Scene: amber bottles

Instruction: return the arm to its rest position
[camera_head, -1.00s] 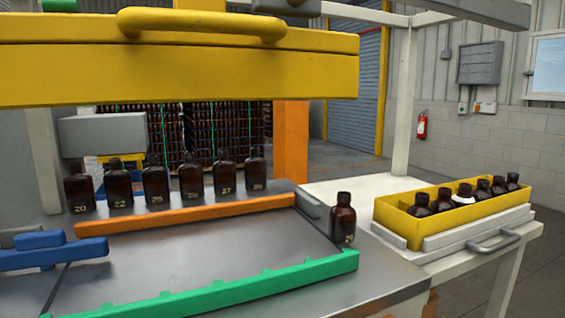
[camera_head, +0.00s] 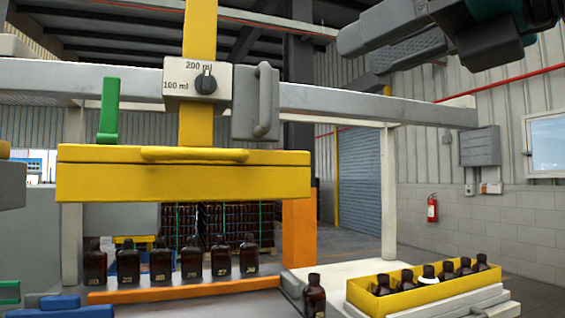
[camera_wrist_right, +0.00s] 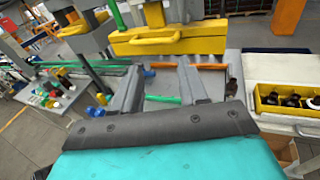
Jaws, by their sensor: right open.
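My right gripper (camera_head: 362,52) is high at the top right of the head view, with empty space around its grey fingers. In the right wrist view its two fingers (camera_wrist_right: 160,78) are spread apart with nothing between them. It is far above and apart from the amber bottles. A row of several amber bottles (camera_head: 190,261) stands upright behind the orange rail (camera_head: 185,289). One amber bottle (camera_head: 314,298) stands alone at the right end of the rail.
A yellow crate (camera_head: 405,300) with several bottles, one white-capped, stands on the right table. The yellow machine head (camera_head: 180,182) hangs over the row, below a dial box (camera_head: 198,83). A grey beam (camera_head: 330,102) crosses behind. A side table (camera_wrist_right: 58,97) holds small items.

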